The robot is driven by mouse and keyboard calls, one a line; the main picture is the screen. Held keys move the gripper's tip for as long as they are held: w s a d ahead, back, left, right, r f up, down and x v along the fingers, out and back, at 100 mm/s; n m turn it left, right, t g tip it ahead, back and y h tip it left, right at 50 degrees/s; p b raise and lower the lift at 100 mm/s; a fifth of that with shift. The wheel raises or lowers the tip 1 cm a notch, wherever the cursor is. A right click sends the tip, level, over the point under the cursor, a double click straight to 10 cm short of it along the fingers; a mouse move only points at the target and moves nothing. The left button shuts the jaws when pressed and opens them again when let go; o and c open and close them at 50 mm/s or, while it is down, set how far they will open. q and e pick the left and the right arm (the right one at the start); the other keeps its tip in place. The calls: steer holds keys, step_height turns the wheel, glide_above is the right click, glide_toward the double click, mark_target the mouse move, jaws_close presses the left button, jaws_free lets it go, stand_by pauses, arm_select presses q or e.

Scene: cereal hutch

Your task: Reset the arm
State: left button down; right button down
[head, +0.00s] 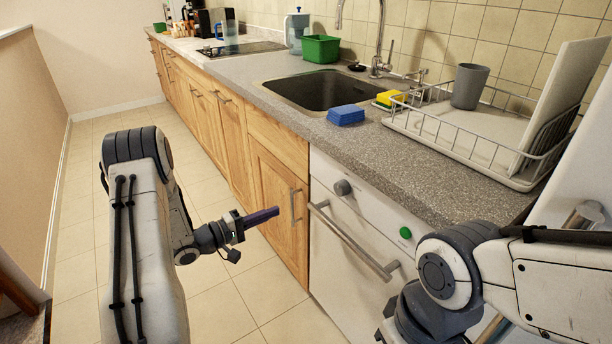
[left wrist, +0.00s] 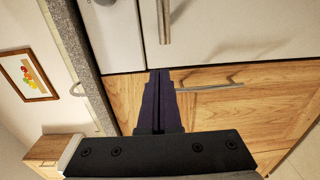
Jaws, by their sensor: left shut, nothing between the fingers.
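My left gripper (head: 262,217) is shut and empty, in the air in front of the wooden cabinet doors, left of the white dishwasher. In the left wrist view its dark purple fingers (left wrist: 158,100) are together, with the wooden cabinet front and a bar handle behind them. My left arm (head: 140,230) comes in from the left of the head view, over the floor. My right arm (head: 470,275) shows at the lower right in front of the dishwasher and counter; its gripper is not visible.
A white dishwasher (head: 350,230) with a bar handle (head: 350,240) stands under the grey counter (head: 420,170). The tiled floor (head: 90,200) is clear.

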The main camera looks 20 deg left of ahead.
arm_select(q)
steer(key=s+d+r+m+g+y, duration=0.35)
steer(key=s+d+m, duration=0.3)
steer(key=s, duration=0.45)
steer(key=s+d+r+m+g+y, duration=0.3)
steer(key=s+d+m+g, duration=0.2)
steer(key=s+d, duration=0.45)
steer(key=s+d+r+m+g+y, duration=0.35)
steer(key=s+d+m+g, duration=0.2)
steer(key=s, duration=0.75)
step_height(320, 180, up, 21)
steer(key=p, duration=2.2)
steer(key=shift+w+d+t, duration=0.15)
steer(key=shift+w+t, duration=0.1)
steer(key=shift+t, duration=0.05)
steer(key=shift+m, duration=0.3)
